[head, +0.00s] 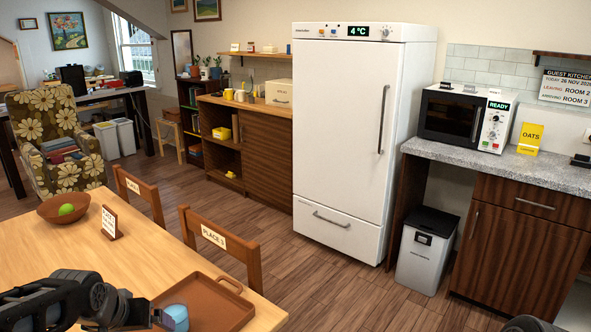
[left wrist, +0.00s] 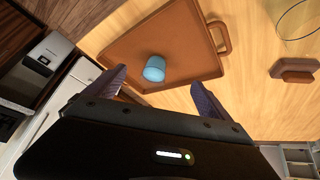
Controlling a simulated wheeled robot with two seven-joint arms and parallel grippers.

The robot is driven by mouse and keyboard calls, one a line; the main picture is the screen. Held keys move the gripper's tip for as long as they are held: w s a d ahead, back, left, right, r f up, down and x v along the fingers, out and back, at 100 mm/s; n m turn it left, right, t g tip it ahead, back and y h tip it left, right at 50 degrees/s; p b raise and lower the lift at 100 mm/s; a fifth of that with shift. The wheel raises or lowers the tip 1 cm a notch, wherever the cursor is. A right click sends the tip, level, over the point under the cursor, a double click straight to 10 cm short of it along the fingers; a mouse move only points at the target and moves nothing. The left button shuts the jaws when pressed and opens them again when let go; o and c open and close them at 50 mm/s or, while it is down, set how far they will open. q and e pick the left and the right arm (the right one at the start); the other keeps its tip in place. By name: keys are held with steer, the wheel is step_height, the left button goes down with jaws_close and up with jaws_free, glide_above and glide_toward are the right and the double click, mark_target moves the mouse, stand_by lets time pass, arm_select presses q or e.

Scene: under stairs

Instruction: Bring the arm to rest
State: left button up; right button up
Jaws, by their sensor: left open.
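My left arm reaches in at the bottom left of the head view, over the wooden table (head: 130,250). Its gripper (head: 158,318) is at the near left side of the brown tray (head: 215,305). In the left wrist view the two fingers of this gripper (left wrist: 158,82) stand wide apart with nothing held. A light blue cup (head: 177,316) is on the tray and also shows beyond the fingers in the left wrist view (left wrist: 154,70). The cup is apart from the fingers there. My right gripper does not show.
A brown bowl (head: 66,209) with a green fruit and a small sign (head: 110,222) stand farther back on the table. Two wooden chairs (head: 222,240) line its far edge. A white fridge (head: 345,130) and a counter (head: 500,170) with a microwave stand beyond open floor.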

arm_select(q)
steer(key=w+d+f+h+p, duration=0.1)
steer(key=d+f+h+p, duration=0.2)
steer(key=d+f+p, duration=0.7)
steer(key=s+d+f+g+p, duration=0.2)
steer(key=s+d+f, duration=0.1)
steer(key=s+d, duration=0.2)
steer(key=s+d+f+g+h+p, duration=0.1)
steer(key=s+d+f, duration=0.3)
steer(key=s, duration=0.6)
steer(key=s+d+f+g+p, duration=0.3)
steer(key=s+d+f, duration=0.1)
steer(key=s+d, duration=0.3)
steer(key=shift+s+d+f+m, duration=0.2)
steer(key=shift+d+f+m, duration=0.1)
steer(key=shift+d, duration=0.15)
